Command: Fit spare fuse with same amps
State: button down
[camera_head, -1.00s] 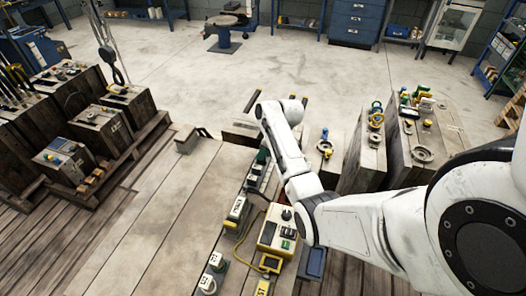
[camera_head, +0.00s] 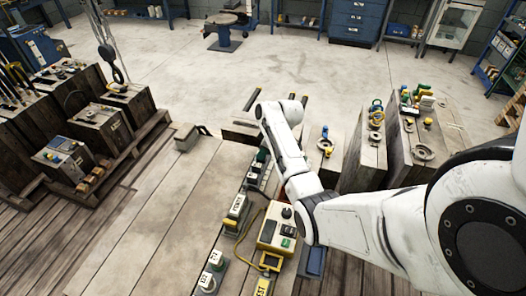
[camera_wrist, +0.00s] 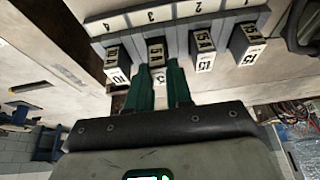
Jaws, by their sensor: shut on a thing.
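In the wrist view a pale fuse block (camera_wrist: 178,20) with numbered positions runs across the top. Several grey fuse carriers with white amp labels stick out of it towards me. My gripper (camera_wrist: 160,74), with green fingers, is shut on the second carrier from the left (camera_wrist: 156,50), below number 3. Its label seems to read 15A. It lines up with the row; I cannot tell how deeply it is seated. The carrier to its left (camera_wrist: 116,62) has a label I cannot read surely. The one to its right (camera_wrist: 203,45) appears to read 15A. In the head view my arm hides most of the gripper.
In the head view a cream box (camera_head: 275,232) with a yellow lead stands beside my arm. Two white-topped labelled pieces (camera_head: 216,258) stand at the front left of it. Wooden mould blocks (camera_head: 362,155) stand to the right.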

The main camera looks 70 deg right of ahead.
jog(key=shift+f, duration=0.4)
dwell(0.4)
jog(key=c, duration=0.9)
grip_release()
jog(key=shift+c, duration=0.2)
jog(key=shift+r, duration=0.1)
jog(key=shift+r+p, duration=3.3)
jog(key=shift+r, duration=0.45)
jog(key=shift+f, duration=0.1)
